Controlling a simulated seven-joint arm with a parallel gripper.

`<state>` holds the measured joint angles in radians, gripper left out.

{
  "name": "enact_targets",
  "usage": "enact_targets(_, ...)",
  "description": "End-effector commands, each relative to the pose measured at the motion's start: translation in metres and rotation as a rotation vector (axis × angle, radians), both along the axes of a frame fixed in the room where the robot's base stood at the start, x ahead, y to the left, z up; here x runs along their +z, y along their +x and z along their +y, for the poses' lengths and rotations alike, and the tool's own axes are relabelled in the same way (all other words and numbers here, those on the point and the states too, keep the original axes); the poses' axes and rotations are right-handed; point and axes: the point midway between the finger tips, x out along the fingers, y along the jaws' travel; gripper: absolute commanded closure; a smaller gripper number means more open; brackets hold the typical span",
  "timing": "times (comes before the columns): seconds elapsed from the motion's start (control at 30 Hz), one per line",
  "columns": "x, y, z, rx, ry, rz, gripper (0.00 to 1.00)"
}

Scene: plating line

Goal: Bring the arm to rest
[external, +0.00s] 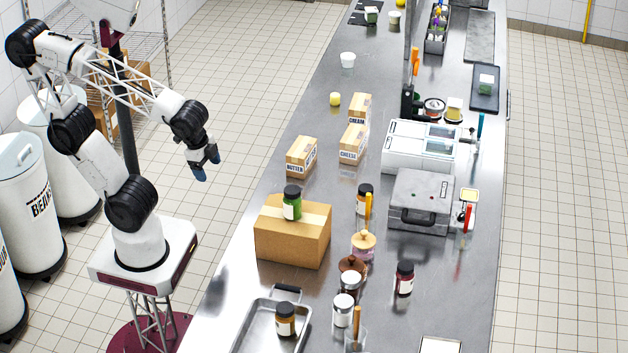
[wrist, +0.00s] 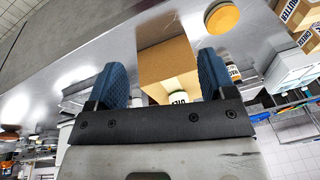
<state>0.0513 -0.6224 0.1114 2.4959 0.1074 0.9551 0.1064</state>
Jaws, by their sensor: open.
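My gripper (external: 205,166) hangs in the air left of the steel counter (external: 240,262), over the tiled floor. Its two blue fingers are apart and nothing is between them, as the wrist view also shows at the gripper (wrist: 165,85). My arm is raised and bent, clear of the counter and of everything on it. In the wrist view the cardboard box (wrist: 165,60) and a jar with a white label (wrist: 180,88) show beyond the fingers, at a distance.
A brown cardboard box (external: 292,240) with a green jar (external: 292,203) on top stands on the counter's near half. A metal tray (external: 258,325) holds a jar (external: 286,320). Small cartons (external: 301,157) stand farther back. White bins (external: 22,205) stand at the left.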

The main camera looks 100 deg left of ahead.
Motion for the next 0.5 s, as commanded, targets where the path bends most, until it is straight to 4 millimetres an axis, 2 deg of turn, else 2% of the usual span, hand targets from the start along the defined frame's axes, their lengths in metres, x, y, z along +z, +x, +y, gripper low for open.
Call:
enact_targets(0.2,0.0014,-0.011,-0.0029,0.16,-0.117,-0.028,0.23)
enact_targets(0.5,0.0015,-0.0121,-0.0037,0.178,-0.13,-0.03,0.23)
